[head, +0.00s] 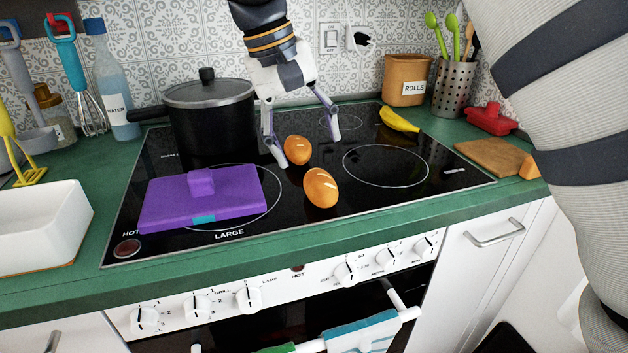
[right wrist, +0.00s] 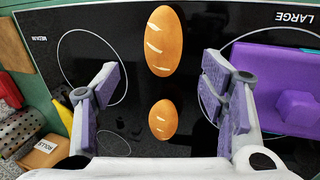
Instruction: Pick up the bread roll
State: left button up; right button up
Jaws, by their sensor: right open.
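Two orange-brown bread rolls with pale slashes lie on the black glass hob. The nearer, larger-looking roll (head: 320,187) is near the hob's middle front and shows at the top of the right wrist view (right wrist: 163,40). The farther roll (head: 298,150) lies behind it and shows lower in the right wrist view (right wrist: 163,119). My right gripper (head: 304,143) points down over the hob, open and empty. Its fingers are spread to either side of the farther roll in the head view. In the right wrist view, both rolls lie between the lines of the fingers (right wrist: 162,75). My left gripper is not in view.
A banana (head: 399,120), rolls canister (head: 405,80) and wooden board (head: 490,156) are to the right. The hob's right side is mostly clear.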

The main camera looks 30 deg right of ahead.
aim_at(317, 176)
jog(key=x, duration=0.8)
jog(key=shift+s+a+p, duration=0.2)
jog(key=shift+s+p, duration=0.05)
jog(key=shift+p, duration=0.05)
jog(key=c, duration=1.2)
